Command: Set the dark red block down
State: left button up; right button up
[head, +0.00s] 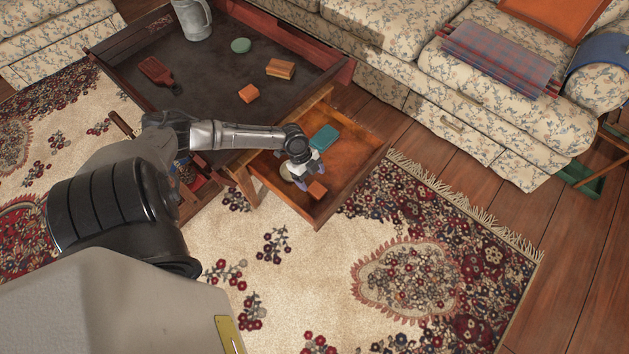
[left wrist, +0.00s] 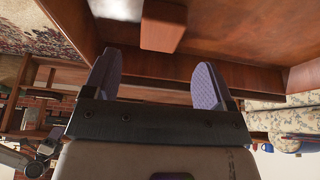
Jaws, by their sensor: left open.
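A small reddish-brown block (head: 317,190) lies in the open wooden drawer (head: 350,176), near its front corner; it looks more orange than dark red in the head view. My left gripper (head: 304,178) is over the drawer, right beside this block. In the left wrist view the block (left wrist: 163,26) is just beyond the fingertips, and the left gripper (left wrist: 154,75) is open with nothing between its pads.
A teal block (head: 325,137) and a pale round thing (head: 288,172) are also in the drawer. On the dark tabletop (head: 205,85) are a red brush (head: 157,73), orange block (head: 249,93), wooden block (head: 280,69), green round thing (head: 240,45) and grey pitcher (head: 193,18). A sofa (head: 390,55) stands behind.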

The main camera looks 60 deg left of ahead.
pick_arm(q)
jog(key=w+p+v, duration=0.1)
jog(key=p+v, duration=0.1)
jog(key=v, duration=0.3)
jog(key=s+d+r+n, duration=0.15)
jog(key=s+d, duration=0.25)
jog(key=d, duration=0.4)
jog(key=s+d+r+n+y, duration=0.1)
jog(key=s+d+n, duration=0.15)
jog(key=d, duration=0.55)
jog(key=s+d+r+n, duration=0.1)
jog(key=s+d, duration=0.3)
jog(key=d, duration=0.4)
jog(key=s+r+n+t+y, duration=0.1)
jog(key=s+r+n+y, duration=0.1)
jog(key=r+n, duration=0.4)
jog(key=shift+s+a+r+t+y, duration=0.3)
jog(key=shift+s+a+t+y, duration=0.1)
jog(key=shift+s, duration=0.1)
